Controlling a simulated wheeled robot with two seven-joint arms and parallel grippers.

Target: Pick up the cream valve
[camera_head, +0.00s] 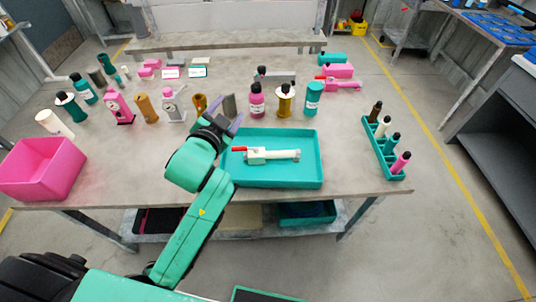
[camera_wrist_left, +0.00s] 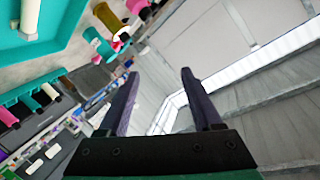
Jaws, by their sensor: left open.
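The cream valve (camera_head: 272,155) lies on its side in the teal tray (camera_head: 308,178) near the table's front edge. It has a red handle at its left end. My left gripper (camera_head: 224,122) is above the tray's back left corner, to the left of and behind the valve, apart from it. Its purple fingers are open, and the left wrist view shows nothing between them (camera_wrist_left: 160,76). That view also shows part of the tray (camera_wrist_left: 62,22) and a cream piece (camera_wrist_left: 30,18), probably the valve, cut off at the upper left. My right gripper is not in view.
A pink bin (camera_head: 42,170) stands at the table's left end. A teal rack (camera_head: 388,160) with several bottles stands at the right. Bottles, including a magenta one (camera_head: 257,101) and a teal one (camera_head: 313,98), stand behind the tray. The table between tray and rack is clear.

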